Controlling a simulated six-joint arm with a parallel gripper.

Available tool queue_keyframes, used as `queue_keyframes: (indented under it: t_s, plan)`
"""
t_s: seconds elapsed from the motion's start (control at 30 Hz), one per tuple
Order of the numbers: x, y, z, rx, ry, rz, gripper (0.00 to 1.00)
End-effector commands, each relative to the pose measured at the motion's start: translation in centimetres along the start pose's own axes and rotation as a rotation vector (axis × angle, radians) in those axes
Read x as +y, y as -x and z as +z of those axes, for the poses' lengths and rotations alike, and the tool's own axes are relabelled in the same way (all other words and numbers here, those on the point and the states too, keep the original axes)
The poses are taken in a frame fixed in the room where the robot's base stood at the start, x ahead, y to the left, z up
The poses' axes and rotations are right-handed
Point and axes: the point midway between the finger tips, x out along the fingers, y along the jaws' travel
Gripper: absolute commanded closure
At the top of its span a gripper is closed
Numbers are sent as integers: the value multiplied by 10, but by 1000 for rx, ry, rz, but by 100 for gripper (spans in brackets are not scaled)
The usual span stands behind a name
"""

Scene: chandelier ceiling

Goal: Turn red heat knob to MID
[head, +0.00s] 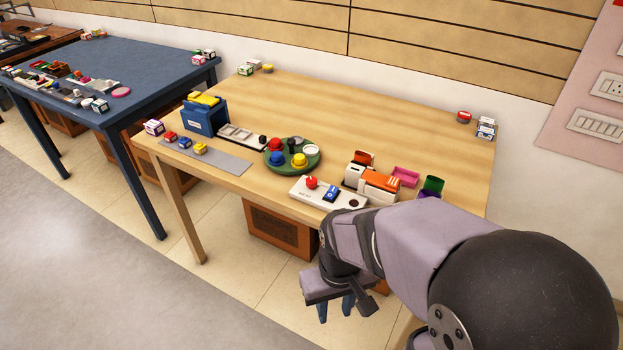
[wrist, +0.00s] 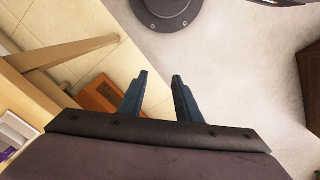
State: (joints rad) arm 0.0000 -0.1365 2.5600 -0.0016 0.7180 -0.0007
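A round red knob (head: 312,182) sits on a white panel (head: 301,192) near the front edge of the wooden table in the head view. A blue part is beside it on the same panel. Any heat marks are too small to read. My gripper (head: 336,309) hangs in front of the table, off its edge and apart from the panel, with its fingers pointing down. In the wrist view its two blue fingers (wrist: 159,96) are spread with only floor between them. The red knob does not show in the wrist view.
A green round tray (head: 310,166) with coloured knobs stands left of the panel. An orange-and-white box (head: 379,187) stands to its right, by my arm. A blue box (head: 205,117) and grey strip (head: 220,159) lie further left. The table's back middle is clear.

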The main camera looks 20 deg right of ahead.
Motion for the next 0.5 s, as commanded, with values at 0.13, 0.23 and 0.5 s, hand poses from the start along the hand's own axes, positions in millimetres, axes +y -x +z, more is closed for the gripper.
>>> queue_keyframes:
  t_s: [0.13,0.23,0.5]
  plan:
    - [0,-2,-2,-15,33,12,69]
    - [3,-5,-6,-50,116,48,69]
    - [24,-18,-52,-267,611,318,69]
